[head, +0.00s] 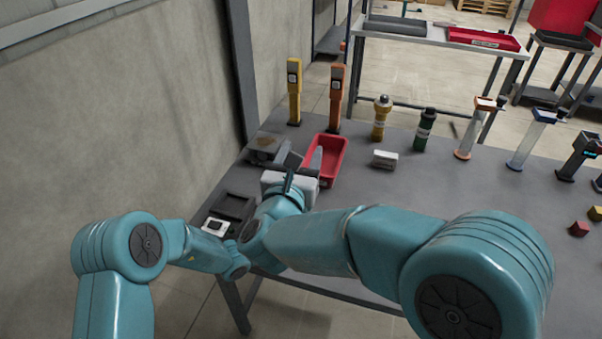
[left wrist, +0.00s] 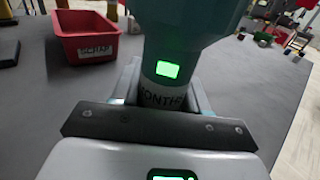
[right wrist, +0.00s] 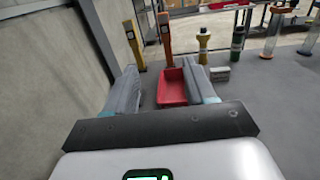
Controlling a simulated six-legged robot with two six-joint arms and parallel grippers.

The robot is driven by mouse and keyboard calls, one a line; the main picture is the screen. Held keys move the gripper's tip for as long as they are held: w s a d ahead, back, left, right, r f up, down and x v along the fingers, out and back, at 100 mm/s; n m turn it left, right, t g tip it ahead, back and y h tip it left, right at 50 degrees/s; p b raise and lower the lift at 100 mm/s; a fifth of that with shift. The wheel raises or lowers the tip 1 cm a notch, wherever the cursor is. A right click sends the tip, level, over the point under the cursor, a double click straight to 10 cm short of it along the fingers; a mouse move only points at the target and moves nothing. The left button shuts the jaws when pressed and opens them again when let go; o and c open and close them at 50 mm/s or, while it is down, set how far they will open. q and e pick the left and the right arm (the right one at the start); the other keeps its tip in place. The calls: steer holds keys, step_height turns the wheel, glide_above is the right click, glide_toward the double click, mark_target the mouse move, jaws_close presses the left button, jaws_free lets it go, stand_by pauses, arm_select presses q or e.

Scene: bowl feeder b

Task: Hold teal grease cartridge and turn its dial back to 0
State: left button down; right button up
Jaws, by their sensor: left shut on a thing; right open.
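The teal grease cartridge (left wrist: 190,25) is large in the left wrist view. The dial's setting cannot be read. In the head view I cannot make out the cartridge or the left fingers; my arms cover that area. My right gripper (head: 303,165) is open and empty near the red bin (head: 333,172). Its spread fingers also show in the right wrist view (right wrist: 163,85), with the bin beyond them.
A yellow post (head: 294,92) and an orange post (head: 336,98) stand behind the bin. A yellow bottle (head: 380,120), a green bottle (head: 425,132) and a white block (head: 384,159) stand right of it. A dark tray (head: 232,205) lies at the left edge. The table's (head: 460,190) middle is clear.

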steer(key=shift+r, duration=0.55)
